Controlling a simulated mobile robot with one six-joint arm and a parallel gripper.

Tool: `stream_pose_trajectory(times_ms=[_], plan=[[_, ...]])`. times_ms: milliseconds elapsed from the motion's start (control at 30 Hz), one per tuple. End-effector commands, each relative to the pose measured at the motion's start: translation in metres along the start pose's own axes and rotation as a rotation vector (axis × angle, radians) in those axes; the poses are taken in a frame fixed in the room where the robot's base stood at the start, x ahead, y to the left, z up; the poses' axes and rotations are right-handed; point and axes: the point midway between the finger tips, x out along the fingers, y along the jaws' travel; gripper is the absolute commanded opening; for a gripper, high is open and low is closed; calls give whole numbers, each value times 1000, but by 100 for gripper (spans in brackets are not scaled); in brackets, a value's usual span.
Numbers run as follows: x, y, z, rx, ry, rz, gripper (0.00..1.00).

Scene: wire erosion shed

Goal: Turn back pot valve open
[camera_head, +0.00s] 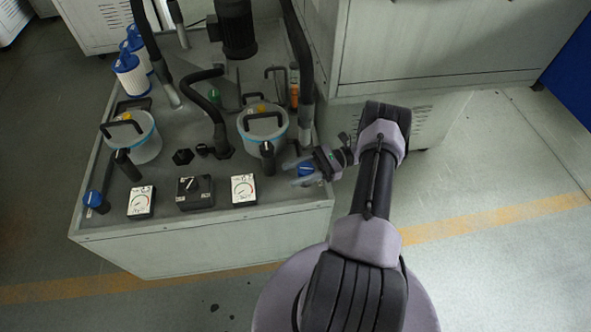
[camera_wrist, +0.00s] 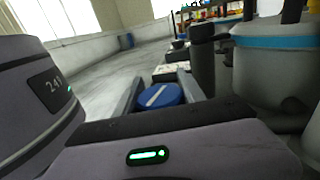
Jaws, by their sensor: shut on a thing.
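A blue valve knob (camera_head: 306,170) stands at the right end of the grey tank unit's top, beside the right-hand filter pot (camera_head: 262,137). My gripper (camera_head: 292,174) reaches it from the right and is shut on it, one finger on each side. In the wrist view the blue knob (camera_wrist: 160,97) sits between the two fingers, with a white line across its top running slantwise up to the right. A second blue valve knob (camera_head: 95,199) stands at the left front corner near the left-hand pot (camera_head: 145,150), well away from my gripper.
Two white dial gauges (camera_head: 244,189) and a black switch box (camera_head: 194,192) line the front edge. Black handles and hoses (camera_head: 211,105) rise close by. A grey cabinet (camera_head: 430,45) stands behind. The floor at right is clear.

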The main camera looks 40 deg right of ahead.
Motion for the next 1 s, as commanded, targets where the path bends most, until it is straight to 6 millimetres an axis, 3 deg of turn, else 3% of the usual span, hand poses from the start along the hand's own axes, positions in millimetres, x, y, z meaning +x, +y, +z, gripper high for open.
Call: stream_pose_trajectory(times_ms=[400,1000], plan=[[0,7,0,0,0,232,6],[0,9,0,-1,-2,288,6]])
